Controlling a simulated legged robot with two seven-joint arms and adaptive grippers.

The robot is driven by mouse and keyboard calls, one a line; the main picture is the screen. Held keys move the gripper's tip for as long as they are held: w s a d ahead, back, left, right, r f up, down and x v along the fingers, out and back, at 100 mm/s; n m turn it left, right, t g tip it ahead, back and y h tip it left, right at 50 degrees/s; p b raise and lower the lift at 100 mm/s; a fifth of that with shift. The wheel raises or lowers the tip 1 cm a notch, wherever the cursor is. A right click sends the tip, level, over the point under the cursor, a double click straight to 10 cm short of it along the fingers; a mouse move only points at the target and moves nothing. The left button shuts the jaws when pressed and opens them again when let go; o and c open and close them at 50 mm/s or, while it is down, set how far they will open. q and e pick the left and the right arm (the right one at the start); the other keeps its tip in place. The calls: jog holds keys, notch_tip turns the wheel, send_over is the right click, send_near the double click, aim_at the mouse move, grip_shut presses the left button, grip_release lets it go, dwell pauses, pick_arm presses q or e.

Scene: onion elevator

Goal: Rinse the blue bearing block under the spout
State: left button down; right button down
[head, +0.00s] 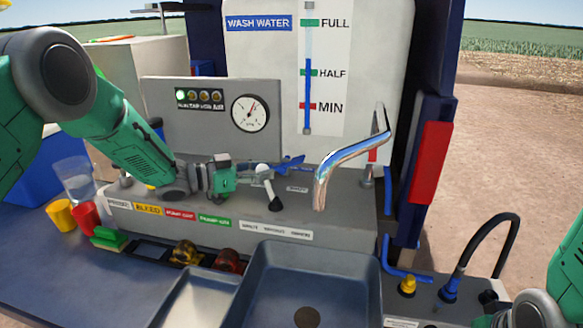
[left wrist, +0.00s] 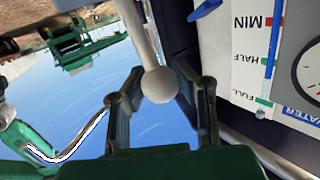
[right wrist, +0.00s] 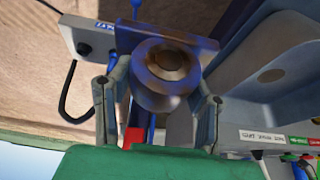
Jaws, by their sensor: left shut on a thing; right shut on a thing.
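My left gripper (head: 258,180) is shut on the white ball knob of the pump lever (head: 263,171) above the panel. In the left wrist view the knob (left wrist: 160,84) sits between both fingers (left wrist: 160,100). The chrome spout (head: 345,165) arches over the sink basin (head: 262,300); no water shows from it. In the right wrist view my right gripper (right wrist: 158,105) is shut on the blue bearing block (right wrist: 205,45), which has a flat blue plate and a round, brownish bore. The head view shows only part of my right arm at the lower right; that gripper and the block are outside it.
A gauge panel (head: 212,110) and the wash-water tank (head: 270,60) stand behind. Red (head: 85,217) and yellow (head: 61,214) cups and a clear jar (head: 75,178) stand at left. A black hose (head: 480,240) loops at right, beside a yellow knob (head: 407,285).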

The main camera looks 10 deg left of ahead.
pick_arm(q)
jog(key=shift+w+r, duration=0.15)
jog(key=shift+r, duration=0.05)
jog(key=c, duration=1.2)
grip_release()
jog(key=shift+f, duration=0.1)
jog(key=v, duration=1.2)
jog(key=shift+a, duration=0.15)
jog(key=shift+w, duration=0.1)
